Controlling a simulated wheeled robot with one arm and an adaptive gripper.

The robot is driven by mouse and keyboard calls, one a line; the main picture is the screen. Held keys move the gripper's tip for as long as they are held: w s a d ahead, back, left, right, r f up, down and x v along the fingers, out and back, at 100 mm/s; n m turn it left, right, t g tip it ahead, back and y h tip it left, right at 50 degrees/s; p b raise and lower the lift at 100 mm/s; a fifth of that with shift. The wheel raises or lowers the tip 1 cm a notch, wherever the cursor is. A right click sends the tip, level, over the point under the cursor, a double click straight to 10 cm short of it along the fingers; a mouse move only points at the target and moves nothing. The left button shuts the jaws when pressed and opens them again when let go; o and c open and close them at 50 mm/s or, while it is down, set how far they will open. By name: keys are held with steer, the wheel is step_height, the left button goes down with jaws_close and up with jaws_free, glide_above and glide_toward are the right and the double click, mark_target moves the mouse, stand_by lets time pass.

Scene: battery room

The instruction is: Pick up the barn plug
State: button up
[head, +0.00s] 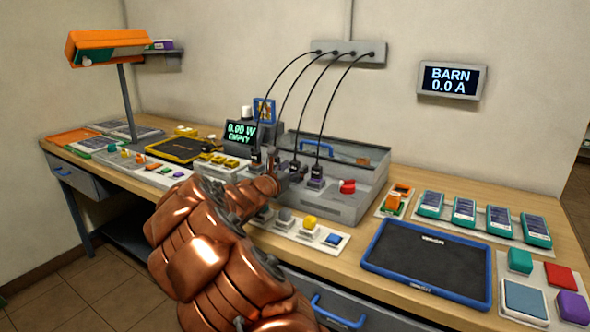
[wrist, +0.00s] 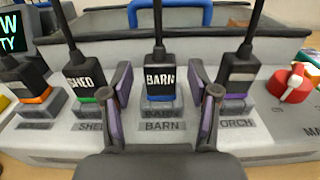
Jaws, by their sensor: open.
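The barn plug (wrist: 160,80) is a black block with a white BARN label, a blue band at its base and a black cable rising from its top. It sits upright in its socket above a plate marked BARN (wrist: 162,125). My gripper (wrist: 168,90) is open, its two fingers on either side of the barn plug with a visible gap at each side. In the head view my gripper (head: 282,172) is at the front of the grey socket panel (head: 345,205), and my arm hides part of the panel there.
The shed plug (wrist: 88,80) with a green band stands close on the left, and the porch plug (wrist: 238,75) with a purple band close on the right. A red knob (wrist: 290,82) is farther right. Cables run up to a wall box (head: 345,52). A display (head: 451,80) reads BARN 0.0 A.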

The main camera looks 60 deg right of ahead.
steer(key=shift+d, duration=0.4)
jaws_close()
